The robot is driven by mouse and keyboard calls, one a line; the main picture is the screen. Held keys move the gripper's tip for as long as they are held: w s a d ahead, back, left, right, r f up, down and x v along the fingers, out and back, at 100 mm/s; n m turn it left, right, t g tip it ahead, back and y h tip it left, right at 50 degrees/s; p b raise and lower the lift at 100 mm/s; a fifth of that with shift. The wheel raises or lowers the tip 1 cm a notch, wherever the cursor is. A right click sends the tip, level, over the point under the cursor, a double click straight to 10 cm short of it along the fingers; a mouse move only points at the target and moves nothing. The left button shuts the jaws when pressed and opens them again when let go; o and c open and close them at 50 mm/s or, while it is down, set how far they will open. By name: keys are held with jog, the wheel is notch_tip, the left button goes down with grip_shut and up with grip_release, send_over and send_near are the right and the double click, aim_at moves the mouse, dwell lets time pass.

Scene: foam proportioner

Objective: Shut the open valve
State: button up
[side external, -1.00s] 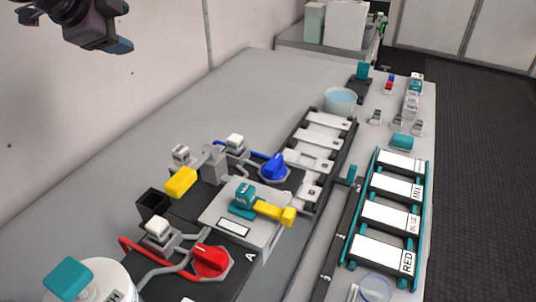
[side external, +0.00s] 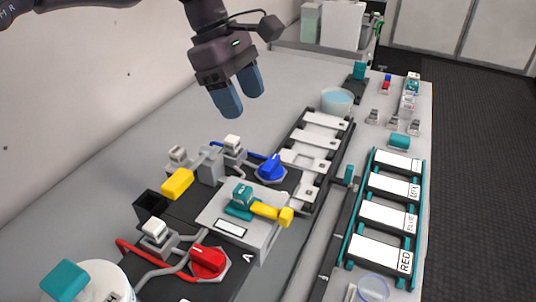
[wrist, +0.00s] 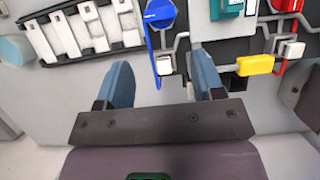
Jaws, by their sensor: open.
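A blue valve knob (side external: 270,167) stands on a grey base, with a blue pipe behind it; it also shows in the wrist view (wrist: 158,14). A red valve knob (side external: 208,262) with a red pipe is nearer the camera. A yellow handle (side external: 177,184) sits at a grey block and shows in the wrist view (wrist: 254,65). Another yellow handle (side external: 270,212) extends from a teal part (side external: 240,200). I cannot tell which valve is open. My gripper (side external: 241,103) is open and empty, above the bench behind the blue knob; its fingers (wrist: 160,78) touch nothing.
White cap-like blocks (side external: 232,143) stand by the pipes. A black rack with white plates (side external: 318,140), a light blue tub (side external: 337,101) and a teal rack with labelled plates (side external: 388,215) lie to the right. The bench behind the valves (side external: 150,130) is clear.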

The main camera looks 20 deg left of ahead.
aim_at(270, 161)
jog(key=x, duration=1.2)
jog(key=shift+d, duration=0.1)
jog(key=c, duration=0.7)
jog(key=shift+o, duration=0.2)
